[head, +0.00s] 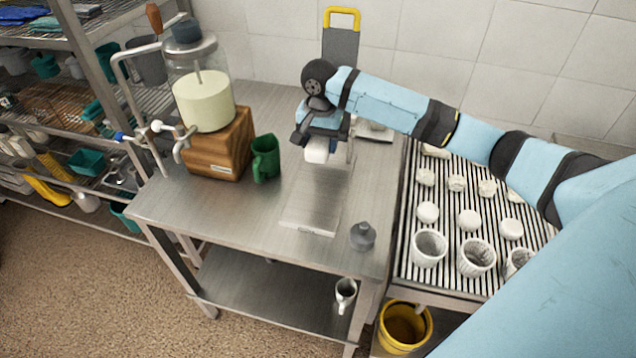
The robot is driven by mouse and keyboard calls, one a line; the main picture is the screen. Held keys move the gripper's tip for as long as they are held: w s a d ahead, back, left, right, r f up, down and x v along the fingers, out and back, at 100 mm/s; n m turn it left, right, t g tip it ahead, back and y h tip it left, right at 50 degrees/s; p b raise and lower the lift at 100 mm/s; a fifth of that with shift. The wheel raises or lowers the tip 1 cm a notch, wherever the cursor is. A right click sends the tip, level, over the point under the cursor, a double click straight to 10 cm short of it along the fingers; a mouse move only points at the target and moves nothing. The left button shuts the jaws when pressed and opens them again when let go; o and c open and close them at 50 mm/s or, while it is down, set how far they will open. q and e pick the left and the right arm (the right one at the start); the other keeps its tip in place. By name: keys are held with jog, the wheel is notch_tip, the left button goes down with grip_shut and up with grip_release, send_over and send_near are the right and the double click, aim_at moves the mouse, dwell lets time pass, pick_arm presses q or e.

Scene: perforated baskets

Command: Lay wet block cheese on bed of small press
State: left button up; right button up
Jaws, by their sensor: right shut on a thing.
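My right gripper (318,143) is shut on a white block of cheese (317,155), which shows below the fingers. The gripper holds it above the rear part of a flat metal plate on the steel table. This plate, with a small label at its front edge, looks like the bed of the small press (308,212). A grey upright panel with a yellow handle (341,18) stands behind. My gripper and wrist hide how it joins the plate. I cannot tell the exact gap between block and bed. My left gripper is not in view.
A larger press with a pale round cheese (204,101) on a wooden base (222,150) stands left, beside a green jug (265,158). A grey weight (362,236) is near the front right. A slatted rack (450,205) with small cheeses and moulds is right.

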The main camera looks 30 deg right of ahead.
aim_at(319, 190)
notch_tip(319, 190, down, 14)
jog(key=shift+r, duration=0.15)
dwell(0.3)
jog(key=o, duration=1)
jog(key=shift+o, duration=0.2)
notch_tip(319, 190, up, 12)
jog(key=shift+r, duration=0.1)
jog(key=shift+a, duration=0.1)
